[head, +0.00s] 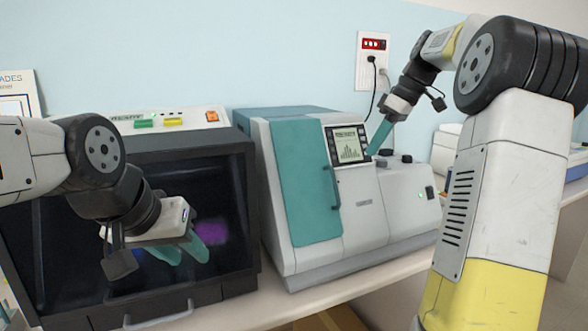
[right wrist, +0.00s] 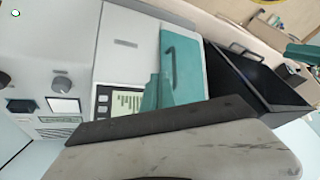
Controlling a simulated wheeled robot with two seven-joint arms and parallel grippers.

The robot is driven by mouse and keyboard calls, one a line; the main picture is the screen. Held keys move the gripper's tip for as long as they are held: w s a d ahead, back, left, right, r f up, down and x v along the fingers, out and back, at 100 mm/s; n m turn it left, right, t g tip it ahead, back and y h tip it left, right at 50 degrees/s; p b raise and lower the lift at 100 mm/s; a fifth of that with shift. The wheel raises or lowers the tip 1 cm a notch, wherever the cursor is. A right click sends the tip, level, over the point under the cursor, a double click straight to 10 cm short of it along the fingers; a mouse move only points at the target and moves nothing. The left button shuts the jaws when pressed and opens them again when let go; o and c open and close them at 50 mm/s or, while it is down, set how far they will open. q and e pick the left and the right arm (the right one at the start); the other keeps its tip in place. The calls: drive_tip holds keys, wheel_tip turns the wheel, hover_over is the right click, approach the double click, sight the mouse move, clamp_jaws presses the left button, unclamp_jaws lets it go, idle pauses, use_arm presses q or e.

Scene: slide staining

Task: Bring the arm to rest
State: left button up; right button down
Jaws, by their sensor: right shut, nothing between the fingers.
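My right arm is raised at the right of the head view. Its right gripper (head: 378,138) is shut and empty, its teal fingers pointing down-left beside the screen (head: 348,144) of the white and teal machine (head: 365,210). In the right wrist view the teal fingers (right wrist: 152,92) show in front of the same screen (right wrist: 125,103); I cannot tell whether they touch it. My left gripper (head: 188,250) hangs in front of the dark-fronted cabinet (head: 60,270). Its two teal fingers look apart, with nothing seen between them.
The bench top (head: 375,272) is clear in front of the machine. A wall socket (head: 373,60) with a plugged cable is behind it. The machine's teal door has a handle (head: 334,186) standing out. A pale device (head: 570,168) stands at the far right, partly behind my right arm.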

drive_tip(key=s+a+f+m+t+h, duration=0.1)
drive_tip(key=s+a+f+m, duration=0.2)
drive_tip(key=s, duration=0.5)
drive_tip(key=s+a+f+m+t, duration=0.1)
drive_tip(key=s+a+f+m, duration=0.2)
drive_tip(key=s, duration=0.6)
drive_tip(key=s+a+f+m+t+h, duration=0.1)
drive_tip(key=s+a+f+m+t, duration=0.1)
drive_tip(key=s+a, duration=0.4)
wheel_tip(320, 180, down, 3)
drive_tip(key=shift+s+r+m+h, duration=0.1)
drive_tip(key=shift+s+m+h, duration=0.2)
drive_tip(key=shift+s+m, duration=0.7)
drive_tip(key=shift+s+a, duration=0.1)
drive_tip(key=shift+s, duration=0.1)
